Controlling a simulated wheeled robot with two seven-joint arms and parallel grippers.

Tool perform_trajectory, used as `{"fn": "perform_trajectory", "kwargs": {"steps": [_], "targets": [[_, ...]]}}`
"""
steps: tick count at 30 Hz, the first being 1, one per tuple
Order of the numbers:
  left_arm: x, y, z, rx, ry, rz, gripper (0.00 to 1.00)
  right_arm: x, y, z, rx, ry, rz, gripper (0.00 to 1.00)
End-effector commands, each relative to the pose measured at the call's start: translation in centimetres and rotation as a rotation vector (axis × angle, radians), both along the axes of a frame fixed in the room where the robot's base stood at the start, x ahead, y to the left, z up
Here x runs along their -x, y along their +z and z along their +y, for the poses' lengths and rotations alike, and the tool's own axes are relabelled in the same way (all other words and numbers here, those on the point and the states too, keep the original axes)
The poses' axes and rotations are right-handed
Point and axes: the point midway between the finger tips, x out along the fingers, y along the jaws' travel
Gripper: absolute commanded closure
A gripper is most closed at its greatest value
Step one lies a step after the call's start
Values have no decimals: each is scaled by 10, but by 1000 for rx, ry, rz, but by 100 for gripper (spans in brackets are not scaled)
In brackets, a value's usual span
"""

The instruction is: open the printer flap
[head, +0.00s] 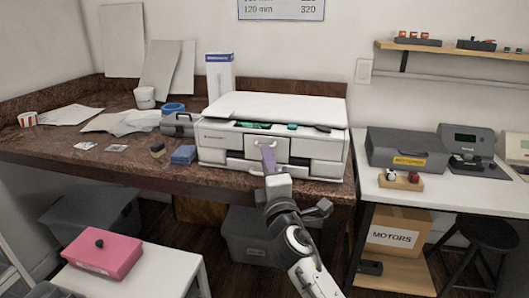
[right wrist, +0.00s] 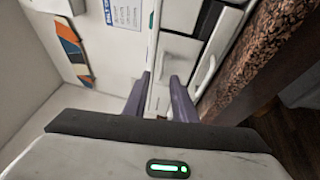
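The white printer (head: 222,135) stands on the brown stone counter, and its front also shows in the right wrist view (right wrist: 180,50). Its white top lid (head: 290,108) sits over a dark gap where green parts show. Pale front panels and a dark handle slot show below; I cannot tell for certain which panel is the flap. My right gripper (head: 268,158) is in front of the middle of the printer's front. In the right wrist view its two purple fingers (right wrist: 158,98) stand apart, with nothing clearly held between them. Contact with the printer cannot be told. My left gripper is out of view.
Blue blocks (head: 183,154), a grey device (head: 178,124) and papers (head: 120,122) lie left of the printer. A white box (head: 219,75) stands behind it. A white table with a grey case (head: 405,148) is at the right. A pink box (head: 102,251) sits front left.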

Motion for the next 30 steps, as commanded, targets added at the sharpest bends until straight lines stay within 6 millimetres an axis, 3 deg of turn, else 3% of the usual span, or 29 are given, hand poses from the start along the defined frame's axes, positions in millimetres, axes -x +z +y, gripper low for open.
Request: {"fn": "perform_trajectory", "kwargs": {"steps": [3, 9, 20, 25, 30], "targets": [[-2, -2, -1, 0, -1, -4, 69, -20, 2, 2, 0, 0, 0, 75], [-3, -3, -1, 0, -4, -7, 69, -39, 5, 3, -2, 0, 1, 75], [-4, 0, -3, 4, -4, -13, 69, -43, 6, 4, -3, 0, 1, 75], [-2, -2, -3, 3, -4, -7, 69, -43, 6, 4, -3, 0, 1, 100], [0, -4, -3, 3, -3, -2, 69, -43, 6, 4, -3, 0, 1, 100]]}}
